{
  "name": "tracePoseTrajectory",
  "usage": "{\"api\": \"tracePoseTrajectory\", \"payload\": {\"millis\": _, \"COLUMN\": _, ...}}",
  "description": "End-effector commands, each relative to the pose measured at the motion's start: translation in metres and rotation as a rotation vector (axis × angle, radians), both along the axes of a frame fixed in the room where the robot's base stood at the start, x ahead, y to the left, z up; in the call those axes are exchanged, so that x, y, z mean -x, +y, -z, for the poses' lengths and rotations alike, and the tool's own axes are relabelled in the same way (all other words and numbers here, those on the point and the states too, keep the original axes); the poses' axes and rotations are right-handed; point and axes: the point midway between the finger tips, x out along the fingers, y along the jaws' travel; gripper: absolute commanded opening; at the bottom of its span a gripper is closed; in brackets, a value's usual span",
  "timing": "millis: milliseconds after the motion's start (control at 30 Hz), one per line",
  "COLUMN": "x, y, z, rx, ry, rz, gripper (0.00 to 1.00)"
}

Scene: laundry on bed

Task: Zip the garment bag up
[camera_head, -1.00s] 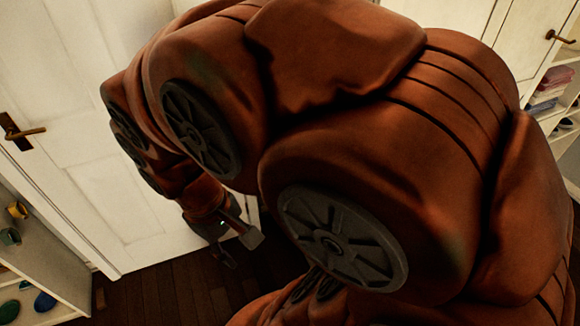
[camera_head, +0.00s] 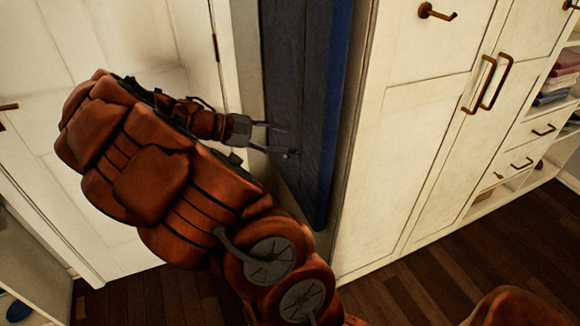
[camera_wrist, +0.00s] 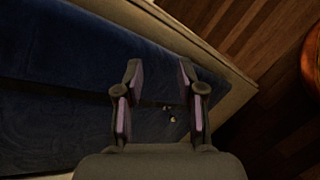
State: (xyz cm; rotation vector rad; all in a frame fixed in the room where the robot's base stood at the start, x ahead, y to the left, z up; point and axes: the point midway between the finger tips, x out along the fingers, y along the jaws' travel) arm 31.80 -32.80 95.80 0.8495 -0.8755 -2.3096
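The dark blue garment bag (camera_head: 318,110) hangs upright against the side of the white wardrobe. In the wrist view it fills the left and middle as a blue surface (camera_wrist: 50,60) with a dark lengthwise seam. A small shiny piece, apparently the zip pull (camera_wrist: 172,117), shows low between my fingers; whether it touches a finger I cannot tell. My gripper (camera_head: 284,141) points at the bag's lower half, fingers apart. In the wrist view my gripper (camera_wrist: 160,72) is open, its two fingers at either side of the small piece. How far the zip is closed cannot be made out.
The white wardrobe (camera_head: 405,140) with brass handles stands right of the bag. A white door (camera_head: 130,45) is behind my arm at left. Shelves with folded clothes (camera_head: 560,78) are at far right. The dark wooden floor (camera_head: 430,285) is clear in front of the wardrobe.

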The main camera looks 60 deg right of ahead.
Motion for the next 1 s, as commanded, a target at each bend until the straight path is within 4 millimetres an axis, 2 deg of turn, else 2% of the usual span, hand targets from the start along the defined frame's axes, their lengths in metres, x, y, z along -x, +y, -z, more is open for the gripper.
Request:
{"api": "tracePoseTrajectory", "payload": {"millis": 33, "x": -0.008, "y": -0.012, "z": 0.020, "rx": 0.017, "ry": 0.044, "rz": -0.011, "gripper": 0.39}}
{"api": "tracePoseTrajectory", "payload": {"millis": 167, "x": -0.029, "y": -0.036, "z": 0.049, "rx": 0.059, "ry": 0.149, "rz": -0.051, "gripper": 0.39}}
{"api": "tracePoseTrajectory", "payload": {"millis": 300, "x": -0.054, "y": -0.059, "z": 0.089, "rx": 0.088, "ry": 0.256, "rz": -0.109, "gripper": 0.39}}
{"api": "tracePoseTrajectory", "payload": {"millis": 600, "x": -0.096, "y": -0.087, "z": 0.172, "rx": 0.105, "ry": 0.421, "rz": -0.220, "gripper": 0.39}}
{"api": "tracePoseTrajectory", "payload": {"millis": 800, "x": -0.108, "y": -0.092, "z": 0.194, "rx": 0.105, "ry": 0.456, "rz": -0.259, "gripper": 0.39}}
{"api": "tracePoseTrajectory", "payload": {"millis": 1000, "x": -0.100, "y": -0.105, "z": 0.195, "rx": 0.106, "ry": 0.461, "rz": -0.259, "gripper": 0.39}}
